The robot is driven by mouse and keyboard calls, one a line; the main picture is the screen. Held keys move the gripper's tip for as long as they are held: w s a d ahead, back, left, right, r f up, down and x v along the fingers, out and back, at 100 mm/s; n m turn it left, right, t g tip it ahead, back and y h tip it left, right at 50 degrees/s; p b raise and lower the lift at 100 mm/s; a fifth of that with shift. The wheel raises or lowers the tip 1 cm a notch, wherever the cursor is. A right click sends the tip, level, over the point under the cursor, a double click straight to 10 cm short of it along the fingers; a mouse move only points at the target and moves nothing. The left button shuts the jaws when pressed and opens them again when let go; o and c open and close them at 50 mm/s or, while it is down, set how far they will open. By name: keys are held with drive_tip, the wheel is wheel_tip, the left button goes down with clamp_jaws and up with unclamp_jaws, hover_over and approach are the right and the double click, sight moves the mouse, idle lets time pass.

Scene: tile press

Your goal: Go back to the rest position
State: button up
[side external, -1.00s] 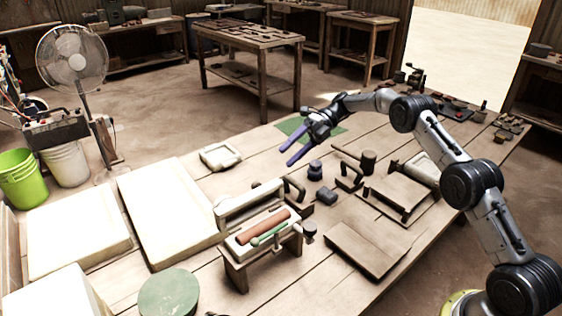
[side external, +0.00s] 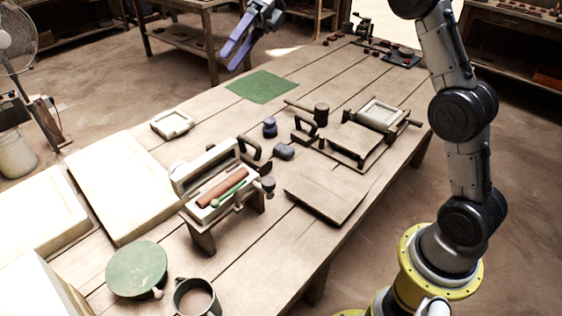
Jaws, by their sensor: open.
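My gripper (side external: 236,48) is at the top of the side external view, raised above the far part of the wooden table. Its two purple fingers are apart and point down to the left, with nothing between them. A green mat (side external: 262,87) lies flat on the table below and to the right of the fingers. The top of my arm and the link to the gripper are cut off by the top edge of the picture.
The wooden table (side external: 330,85) holds a press (side external: 205,192) with a reddish-brown roll, a frame with a white tile (side external: 383,113), a mallet (side external: 320,114), a flat board (side external: 327,192), a green disc (side external: 137,268) and a mug (side external: 196,298). Pale slabs (side external: 125,188) lie at left.

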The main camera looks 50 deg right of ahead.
drive_tip(key=s+a+r+n+t+h, duration=0.1)
drive_tip(key=s+r+n+h, duration=0.15)
drive_tip(key=s+n, duration=0.6)
drive_tip(key=s+a+r+n+t+h, duration=0.1)
drive_tip(key=s+n+t+h, duration=0.15)
drive_tip(key=s, duration=1.15)
drive_tip(key=s+d+f+n+t+h, duration=0.1)
drive_tip(key=s+d+f+n+h, duration=0.2)
drive_tip(key=n, duration=0.7)
drive_tip(key=s+d+f+n+t+h, duration=0.1)
drive_tip(key=s+d+f+n+h, duration=0.1)
drive_tip(key=s+d+f+n, duration=0.4)
wheel_tip(320, 180, down, 4)
drive_tip(key=s+n, duration=0.1)
drive_tip(key=n, duration=0.3)
drive_tip(key=shift+s+n+h, duration=0.2)
drive_tip(key=shift+n+h, duration=0.1)
drive_tip(key=shift+h, duration=0.1)
